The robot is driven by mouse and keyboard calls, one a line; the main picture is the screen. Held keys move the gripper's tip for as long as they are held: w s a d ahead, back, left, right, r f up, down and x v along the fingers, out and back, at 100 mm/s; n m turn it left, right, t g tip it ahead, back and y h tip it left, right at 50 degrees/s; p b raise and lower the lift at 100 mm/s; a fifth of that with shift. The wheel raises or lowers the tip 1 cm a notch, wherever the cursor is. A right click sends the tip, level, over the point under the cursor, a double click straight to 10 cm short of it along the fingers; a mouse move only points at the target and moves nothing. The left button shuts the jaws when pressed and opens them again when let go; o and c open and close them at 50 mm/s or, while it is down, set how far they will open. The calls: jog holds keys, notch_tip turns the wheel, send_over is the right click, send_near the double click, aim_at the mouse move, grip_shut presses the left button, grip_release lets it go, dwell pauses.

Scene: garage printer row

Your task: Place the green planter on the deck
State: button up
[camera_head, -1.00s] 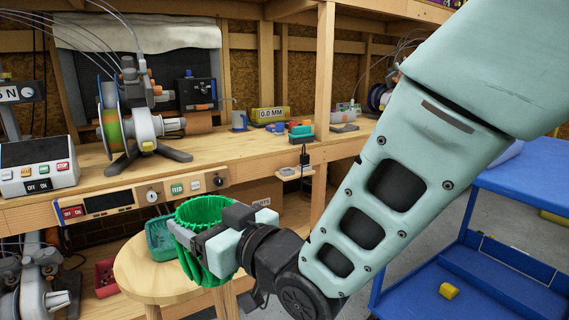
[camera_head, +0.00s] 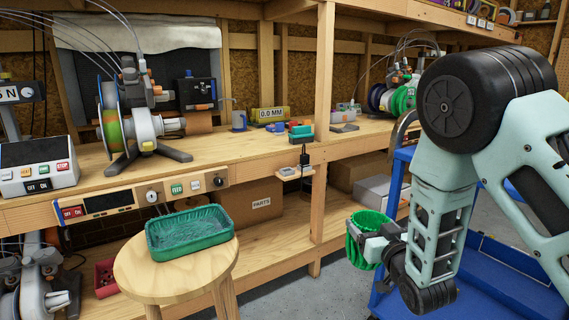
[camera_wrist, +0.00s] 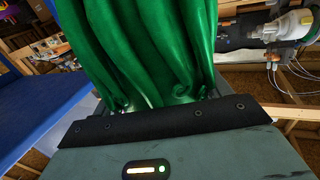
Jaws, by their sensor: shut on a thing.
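The green ribbed planter (camera_head: 356,252) is in my gripper (camera_head: 368,238), held in the air left of the blue cart in the head view. My gripper is shut on its wall. In the wrist view the planter (camera_wrist: 150,45) fills the upper middle, and the fingertips are hidden. The blue cart (camera_head: 405,153) stands at the right, with a lower deck (camera_head: 490,262) and an upper level. My arm hides much of both. I cannot tell from the picture which level is the named deck.
A round wooden stool (camera_head: 170,285) holds a green tray (camera_head: 190,240) at the front left. A workbench (camera_head: 235,152) carries a spool machine (camera_head: 145,125) and small tools. A wooden post (camera_head: 323,120) stands behind the planter. Open floor lies between stool and cart.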

jog(key=d+f+m+h, duration=0.2)
jog(key=d+f+h, duration=0.2)
jog(key=d, duration=0.8)
notch_tip(320, 180, up, 16)
jog(key=p, duration=1.6)
jog(key=s+a+f+m+h, duration=0.1)
jog(key=s+f, duration=0.2)
jog(key=f, duration=0.3)
jog(key=s+a+f, duration=0.2)
jog(key=s+f, duration=0.2)
jog(key=f, duration=0.3)
jog(key=s+d+f, duration=0.2)
jog(key=s+f, duration=0.2)
jog(key=s, duration=0.5)
jog(key=shift+d+n+y, duration=0.35)
jog(key=shift+n+y, duration=0.05)
jog(key=shift+s+r, duration=0.1)
jog(key=shift+d+r, duration=0.1)
